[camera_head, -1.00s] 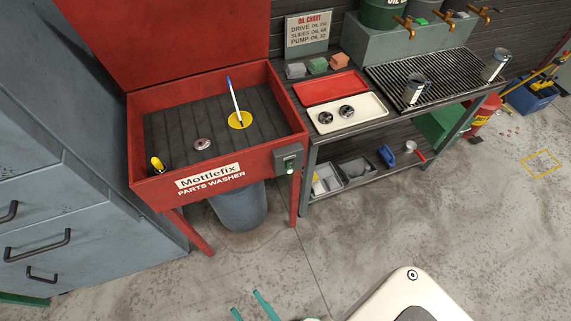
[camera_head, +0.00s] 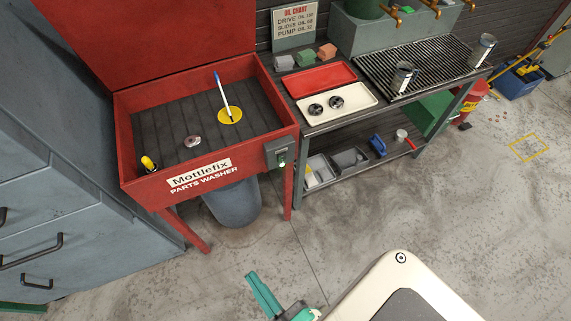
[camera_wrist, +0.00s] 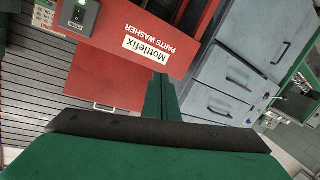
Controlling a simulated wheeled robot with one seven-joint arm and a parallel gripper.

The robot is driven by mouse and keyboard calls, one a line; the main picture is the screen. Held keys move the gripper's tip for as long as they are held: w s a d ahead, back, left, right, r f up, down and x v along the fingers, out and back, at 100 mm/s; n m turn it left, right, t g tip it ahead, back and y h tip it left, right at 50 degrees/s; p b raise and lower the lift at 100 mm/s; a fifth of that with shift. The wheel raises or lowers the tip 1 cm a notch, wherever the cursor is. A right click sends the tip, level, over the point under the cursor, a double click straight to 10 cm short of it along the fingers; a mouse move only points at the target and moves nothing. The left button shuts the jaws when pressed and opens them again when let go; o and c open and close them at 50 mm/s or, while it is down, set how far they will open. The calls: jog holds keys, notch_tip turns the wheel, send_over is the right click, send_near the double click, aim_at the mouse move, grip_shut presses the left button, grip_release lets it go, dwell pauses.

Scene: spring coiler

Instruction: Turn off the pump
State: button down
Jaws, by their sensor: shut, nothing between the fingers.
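The red parts washer (camera_head: 134,181) stands at left with its lid raised.
A grey drawer cabinet (camera_head: 60,215) stands left of the washer. A workbench (camera_head: 330,118) with a red tray (camera_head: 320,80), a cream tray (camera_head: 355,108) and cans stands right. A grey bucket (camera_head: 232,205) sits beneath the washer. The concrete floor in front is open.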

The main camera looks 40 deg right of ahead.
aim_at(282, 157)
jog(key=w+d+f+n+h, duration=0.1)
jog(key=d+n, duration=0.3)
jog(key=d, duration=0.4)
jog(key=w+d+f+n+t+h, duration=0.1)
jog(key=w+d+n, duration=0.3)
jog(key=d, duration=0.4)
jog(key=w+d+f+n+t+h, duration=0.1)
jog(key=w+d+f+n+h, duration=0.1)
jog(key=d, duration=0.6)
jog(key=shift+w+d+f+n+h, duration=0.3)
jog(key=shift+w+d+n+h, duration=0.1)
jog(key=shift+w+n, duration=0.4)
jog(key=shift+s, duration=0.1)
jog(key=x, duration=1.3)
jog(key=shift+w, duration=0.25)
jog(key=shift+w+r, duration=0.1)
jog(key=shift+w, duration=0.05)
jog(key=shift+d, duration=0.15)
